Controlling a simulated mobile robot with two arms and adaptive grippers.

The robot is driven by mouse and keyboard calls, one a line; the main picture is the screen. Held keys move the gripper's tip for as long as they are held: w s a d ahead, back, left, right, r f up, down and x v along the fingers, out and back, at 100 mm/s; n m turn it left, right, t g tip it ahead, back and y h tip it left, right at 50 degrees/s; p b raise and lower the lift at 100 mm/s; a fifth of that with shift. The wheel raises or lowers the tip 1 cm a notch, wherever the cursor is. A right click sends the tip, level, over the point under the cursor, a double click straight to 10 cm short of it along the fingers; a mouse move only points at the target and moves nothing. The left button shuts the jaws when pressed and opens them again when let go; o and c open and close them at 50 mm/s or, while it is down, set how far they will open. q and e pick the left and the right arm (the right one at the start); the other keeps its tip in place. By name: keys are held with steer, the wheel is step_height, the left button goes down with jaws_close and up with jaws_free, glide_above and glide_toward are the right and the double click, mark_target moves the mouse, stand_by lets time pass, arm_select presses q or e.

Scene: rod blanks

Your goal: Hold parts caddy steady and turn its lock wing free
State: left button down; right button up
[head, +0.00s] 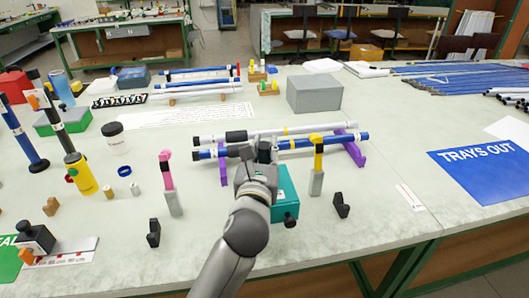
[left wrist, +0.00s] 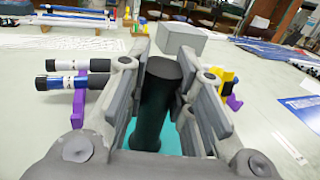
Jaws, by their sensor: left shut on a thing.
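The parts caddy is most likely the teal box (head: 284,188) on the table; its teal top also shows low in the left wrist view (left wrist: 174,142). My left gripper (head: 262,160) is over it, and its fingers are closed around a thick black upright handle (left wrist: 160,95) that rises from the teal part. A small black knob (head: 291,219) sticks out at the box's front right corner and may be the lock wing. My left arm hides the box's left side. My right gripper is not in view.
Blue and white rods lie on purple stands (head: 354,149) just behind the box. A yellow-topped clamp (head: 317,165) and a pink-topped one (head: 170,182) stand either side. Black blocks (head: 341,205) stand near the front edge. A grey box (head: 314,93) is behind. The table's right front is mostly clear.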

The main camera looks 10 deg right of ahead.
arm_select(q)
steer(key=shift+w+d+f+b, duration=0.15)
steer(key=shift+w+f+b, duration=0.2)
steer(key=shift+w+f, duration=0.25)
steer(key=shift+w+d+f+b, duration=0.15)
steer(key=shift+w+f+b, duration=0.2)
steer(key=shift+w, duration=0.4)
steer(key=shift+w+f+b, duration=0.45)
steer(key=shift+w+f, duration=0.15)
steer(key=shift+w, duration=0.1)
steer(key=shift+w+d+f+b, duration=0.15)
steer(key=shift+w+f+b, duration=0.15)
steer(key=shift+w, duration=0.2)
steer(key=shift+w+d+f+b, duration=0.15)
steer(key=shift+w+f, duration=0.15)
steer(key=shift+w, duration=0.15)
steer(key=shift+f, duration=0.25)
